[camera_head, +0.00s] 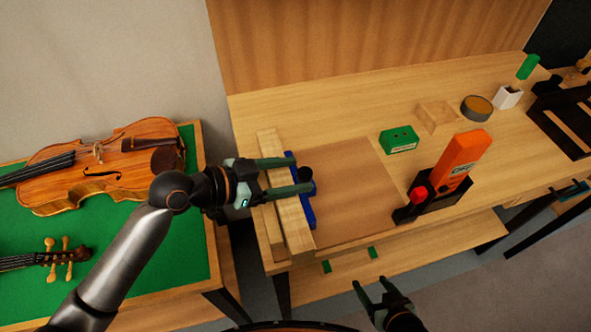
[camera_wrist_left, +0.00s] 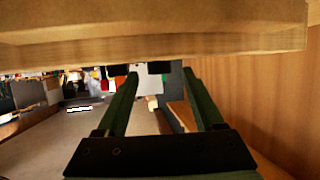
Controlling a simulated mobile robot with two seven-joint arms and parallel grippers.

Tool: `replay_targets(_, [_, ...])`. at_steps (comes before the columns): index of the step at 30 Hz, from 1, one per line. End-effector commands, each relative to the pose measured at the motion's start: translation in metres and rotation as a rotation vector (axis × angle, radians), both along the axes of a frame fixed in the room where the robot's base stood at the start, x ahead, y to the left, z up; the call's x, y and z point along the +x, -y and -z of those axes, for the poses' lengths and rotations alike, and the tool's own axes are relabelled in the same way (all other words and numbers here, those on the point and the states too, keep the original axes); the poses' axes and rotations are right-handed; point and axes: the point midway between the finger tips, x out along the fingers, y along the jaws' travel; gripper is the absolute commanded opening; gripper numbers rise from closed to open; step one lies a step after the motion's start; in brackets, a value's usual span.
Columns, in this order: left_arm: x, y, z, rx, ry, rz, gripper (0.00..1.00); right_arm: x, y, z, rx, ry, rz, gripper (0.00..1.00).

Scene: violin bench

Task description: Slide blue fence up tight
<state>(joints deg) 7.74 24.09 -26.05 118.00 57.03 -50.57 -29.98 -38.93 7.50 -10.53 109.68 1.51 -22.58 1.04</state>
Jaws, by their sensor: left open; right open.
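The blue fence (camera_head: 309,217) stands on the bench along the right side of a pale wooden bar (camera_head: 295,225), partly hidden by my left gripper. A round black knob (camera_head: 305,174) shows beside it. My left gripper (camera_head: 302,175) is open, with its green fingers reaching over the wooden bar, one on each side of the knob as seen from above. Contact cannot be told. In the left wrist view the open fingers (camera_wrist_left: 160,74) point under a wooden beam, and the fence cannot be made out. My right gripper (camera_head: 371,283) is open and empty in front of the bench.
A brown board (camera_head: 350,185) lies clear right of the fence. A violin (camera_head: 95,165) lies on a green-topped table (camera_head: 150,250) at left.

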Motion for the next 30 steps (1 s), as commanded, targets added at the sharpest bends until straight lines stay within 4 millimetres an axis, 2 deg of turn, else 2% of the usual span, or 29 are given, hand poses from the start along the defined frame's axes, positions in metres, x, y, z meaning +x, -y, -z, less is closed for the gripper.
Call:
replay_targets(4, [0.0042, 0.0082, 0.0034, 0.000, 0.001, 0.000, 0.69, 0.0000, 0.0000, -0.0009, 0.000, 0.000, 0.000, 0.69])
replay_targets(13, [0.0051, 0.0094, 0.0048, 0.001, 0.000, 0.000, 0.69, 0.0000, -0.0001, -0.0009, 0.000, 0.000, 0.000, 0.69])
replay_targets(30, [0.0049, 0.0092, 0.0045, 0.000, 0.001, 0.000, 0.06, 0.0000, -0.0002, -0.0009, 0.000, 0.000, 0.000, 0.69])
